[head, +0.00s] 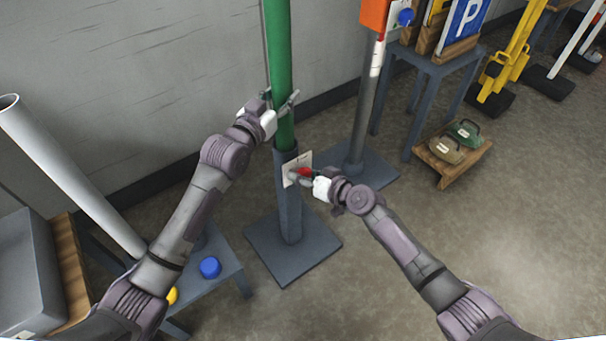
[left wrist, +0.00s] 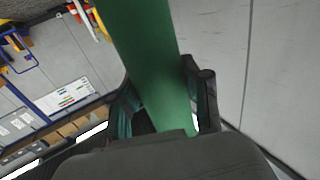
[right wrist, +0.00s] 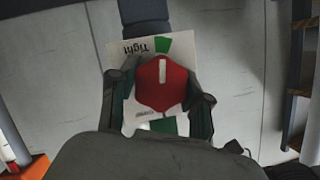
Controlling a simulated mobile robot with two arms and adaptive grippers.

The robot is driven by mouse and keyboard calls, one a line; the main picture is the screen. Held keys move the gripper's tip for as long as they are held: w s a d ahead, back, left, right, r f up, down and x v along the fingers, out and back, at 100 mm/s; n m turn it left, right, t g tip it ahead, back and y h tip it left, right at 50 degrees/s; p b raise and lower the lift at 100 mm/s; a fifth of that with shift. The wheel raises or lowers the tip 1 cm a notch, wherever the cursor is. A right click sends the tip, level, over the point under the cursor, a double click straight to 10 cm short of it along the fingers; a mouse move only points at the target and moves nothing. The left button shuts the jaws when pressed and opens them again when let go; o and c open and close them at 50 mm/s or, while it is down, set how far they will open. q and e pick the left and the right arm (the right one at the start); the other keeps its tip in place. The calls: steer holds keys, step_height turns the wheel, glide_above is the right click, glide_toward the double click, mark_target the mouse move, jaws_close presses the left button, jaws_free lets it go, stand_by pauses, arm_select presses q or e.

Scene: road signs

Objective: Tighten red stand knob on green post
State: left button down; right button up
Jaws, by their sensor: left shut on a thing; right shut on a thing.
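The green post (head: 279,65) stands upright in the grey stand (head: 289,205) with its square base plate on the floor. My left gripper (head: 279,108) is shut around the post above the stand's sleeve; the green post also fills the middle of the left wrist view (left wrist: 150,65). The red knob (head: 305,172) sits on the stand's front by a white card (head: 297,163). My right gripper (head: 308,177) is shut on the knob. In the right wrist view the knob (right wrist: 161,84) has a white mark pointing up, towards the card's green wedge (right wrist: 162,45) and the word "Tight".
A second grey post with an orange box (head: 375,14) stands to the right on its own base. A blue-grey table (head: 437,68) holds signs behind it. A low wooden platform (head: 457,169) carries two weights. A small table with a blue knob (head: 210,267) is at lower left.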

steer(key=shift+m+y, duration=0.4)
steer(key=shift+m, duration=0.2)
steer(key=o, duration=1.2)
steer(key=shift+c, duration=0.2)
steer(key=v, duration=1.2)
steer(key=shift+w+d+r, duration=0.1)
steer(key=shift+w+r, duration=0.05)
